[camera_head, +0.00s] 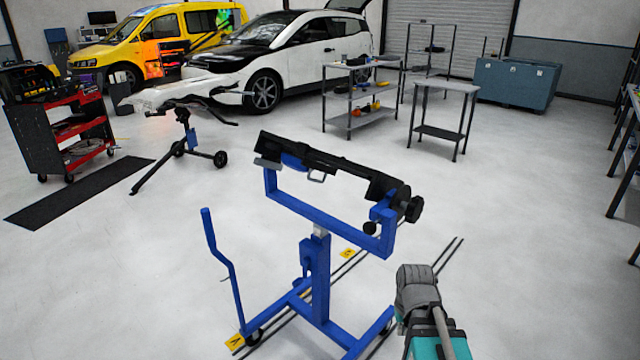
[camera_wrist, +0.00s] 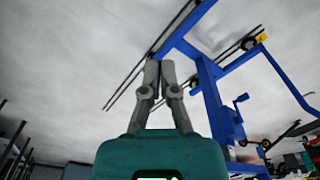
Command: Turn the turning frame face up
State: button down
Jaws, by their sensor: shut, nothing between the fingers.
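The turning frame (camera_head: 330,170) is a long black piece across the top of a blue wheeled stand (camera_head: 320,275) in the head view. It slopes down to the right and has a small metal loop on its near side. A black knob (camera_head: 413,208) sits at its right end. The stand also shows in the wrist view (camera_wrist: 213,105), seen at a steep tilt. My gripper (camera_wrist: 160,64) is shut and empty in the wrist view, its grey fingers together near the blue post. It is apart from the knob; its exact distance from the stand is unclear.
A blue upright handle (camera_head: 218,245) rises at the stand's left. Dark lines and yellow floor markers (camera_head: 347,253) lie around its base. A tripod stand (camera_head: 183,140), red tool cart (camera_head: 70,130) and metal table (camera_head: 443,90) stand farther back. Open floor lies to the right.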

jog(key=w+f+n+t+b, duration=0.1)
jog(key=w+f+b, duration=0.2)
jog(key=f+b, duration=0.5)
jog(key=w+a+f+n+t+b, duration=0.25)
jog(key=w+n+t+b, duration=0.2)
jog(key=w, duration=0.65)
jog(key=w+a+r+n+t+y, duration=0.1)
jog(key=w+a+r+n+t, duration=0.2)
jog(key=w+r+n, duration=0.2)
jog(key=w+a+r+n+t+y, duration=0.1)
jog(key=w+a+r+n+t, duration=0.2)
jog(key=w+r+n+t, duration=0.1)
jog(key=w+a+r+n+t+p, duration=0.1)
jog(key=w+a+r+n+t, duration=0.3)
jog(key=w+r+n, duration=0.1)
jog(key=shift+w+a+r+n+y, duration=0.1)
jog(key=shift+w+r+n+y, duration=0.3)
jog(key=shift+w+r, duration=0.45)
jog(key=s+a+r+n+t+y, duration=0.1)
jog(key=a+r+n+t+y, duration=0.4)
jog(key=a+r+n+y, duration=0.3)
notch_tip(320, 180, up, 4)
jog(key=a+n, duration=0.1)
jog(key=n, duration=0.4)
jog(key=shift+f+t, duration=0.15)
jog(key=shift+t, duration=0.2)
